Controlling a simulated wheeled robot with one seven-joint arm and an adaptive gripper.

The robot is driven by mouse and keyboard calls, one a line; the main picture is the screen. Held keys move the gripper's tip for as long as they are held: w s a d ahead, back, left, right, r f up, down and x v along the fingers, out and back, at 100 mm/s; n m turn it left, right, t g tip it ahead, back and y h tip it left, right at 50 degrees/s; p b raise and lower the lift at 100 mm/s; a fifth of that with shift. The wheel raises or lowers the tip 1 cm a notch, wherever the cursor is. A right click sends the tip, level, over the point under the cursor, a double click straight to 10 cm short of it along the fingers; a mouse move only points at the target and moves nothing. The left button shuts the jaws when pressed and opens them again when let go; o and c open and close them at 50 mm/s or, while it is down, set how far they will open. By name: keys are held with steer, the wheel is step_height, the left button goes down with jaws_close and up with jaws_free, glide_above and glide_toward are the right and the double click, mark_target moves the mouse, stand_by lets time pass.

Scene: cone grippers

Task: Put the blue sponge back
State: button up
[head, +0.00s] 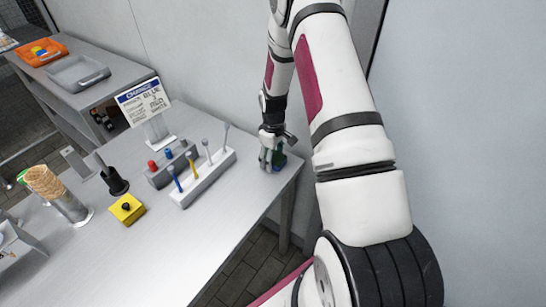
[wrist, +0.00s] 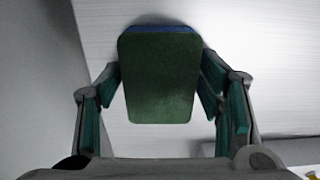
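The blue sponge shows in the wrist view (wrist: 160,80) as a block with a dark green face towards the camera and a thin blue strip along its far edge. My gripper (wrist: 161,75) has one finger on each side of it. Both fingertips appear to touch its sides, so the gripper is shut on it. In the head view my gripper (head: 272,150) points down at the right corner of the grey table. Only a small dark blue-green part of the sponge (head: 280,160) shows beside the fingers. I cannot tell whether it touches the table.
On the table (head: 225,215) stand a white rack (head: 205,178) of upright tools, a grey block (head: 170,165) with red and blue knobs, a sign (head: 144,100), a yellow box (head: 127,209) and a cone holder (head: 70,207). Orange (head: 40,52) and grey (head: 78,73) trays sit at the back left. The wall is close behind.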

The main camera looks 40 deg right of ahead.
steer(key=shift+r, duration=0.1)
step_height(320, 180, up, 12)
steer(key=s+a+r+m+t, duration=0.1)
steer(key=s+a+r, duration=0.3)
steer(key=r, duration=0.6)
steer(key=s+a+r+m+t, duration=0.1)
steer(key=s+a+r, duration=0.1)
steer(key=a+r, duration=0.6)
steer(key=s+a+r+m+t, duration=0.1)
steer(key=s+a+r, duration=0.3)
steer(key=s, duration=0.5)
steer(key=s+a+r+m+t, duration=0.1)
steer(key=s+a+r, duration=0.3)
steer(key=s, duration=0.5)
step_height(320, 180, up, 3)
steer(key=shift+s+f+t+b, duration=0.1)
steer(key=shift+s+t+b, duration=0.3)
steer(key=shift+t, duration=0.3)
